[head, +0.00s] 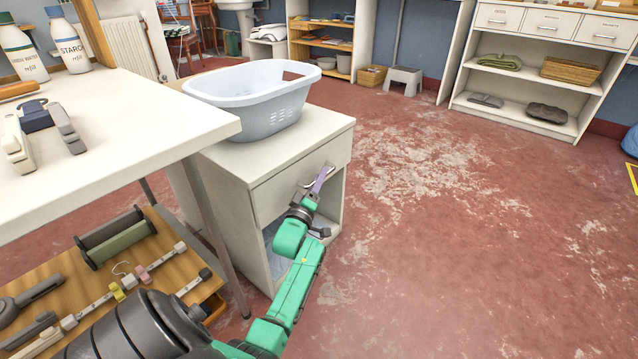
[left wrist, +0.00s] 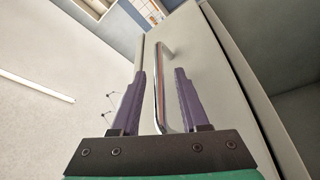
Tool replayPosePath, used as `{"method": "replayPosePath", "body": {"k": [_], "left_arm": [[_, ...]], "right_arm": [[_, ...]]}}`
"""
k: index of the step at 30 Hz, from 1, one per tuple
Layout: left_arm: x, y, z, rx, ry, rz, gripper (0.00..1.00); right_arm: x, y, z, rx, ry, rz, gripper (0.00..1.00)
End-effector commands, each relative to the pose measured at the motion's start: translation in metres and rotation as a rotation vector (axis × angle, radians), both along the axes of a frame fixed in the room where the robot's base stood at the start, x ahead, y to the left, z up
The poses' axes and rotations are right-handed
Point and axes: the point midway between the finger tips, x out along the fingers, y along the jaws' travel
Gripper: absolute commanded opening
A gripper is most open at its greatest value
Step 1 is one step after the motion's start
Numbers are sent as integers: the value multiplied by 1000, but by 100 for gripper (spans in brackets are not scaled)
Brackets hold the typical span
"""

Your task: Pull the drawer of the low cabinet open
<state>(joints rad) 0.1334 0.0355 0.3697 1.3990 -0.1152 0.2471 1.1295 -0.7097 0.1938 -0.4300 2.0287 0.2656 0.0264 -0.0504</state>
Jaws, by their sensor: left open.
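The low cabinet (head: 228,172) is white, with a drawer (head: 283,191) at the top and an open compartment below. The drawer front looks flush with the cabinet. My left gripper (head: 322,177) is at the drawer front, its purple fingers open. In the left wrist view my left gripper (left wrist: 160,78) has the metal bar handle (left wrist: 160,90) between its two fingers, with a gap visible on the right finger's side. Whether a finger touches the handle I cannot tell. In the head view the fingers mostly hide the handle. My right gripper is not in view.
A pale laundry basket (head: 245,105) stands on the cabinet. A white table (head: 120,135) with bottles stands at the left, above a wooden shelf (head: 105,275) with tools. The red floor (head: 450,230) right of the cabinet is clear. White shelving (head: 545,60) stands at the back right.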

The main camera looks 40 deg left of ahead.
Motion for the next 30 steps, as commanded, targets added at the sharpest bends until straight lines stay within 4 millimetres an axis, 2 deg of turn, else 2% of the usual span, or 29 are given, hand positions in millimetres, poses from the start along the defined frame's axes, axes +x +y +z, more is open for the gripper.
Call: {"method": "replayPosePath", "body": {"k": [5,6,9,30], "left_arm": [[0,0,0,0,1,-1,45],[0,0,0,0,1,-1,37],[0,0,0,0,1,-1,0],[0,0,0,-1,1,-1,0]], "right_arm": [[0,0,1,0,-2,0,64],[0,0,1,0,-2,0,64],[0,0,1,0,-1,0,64],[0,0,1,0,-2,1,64]]}}
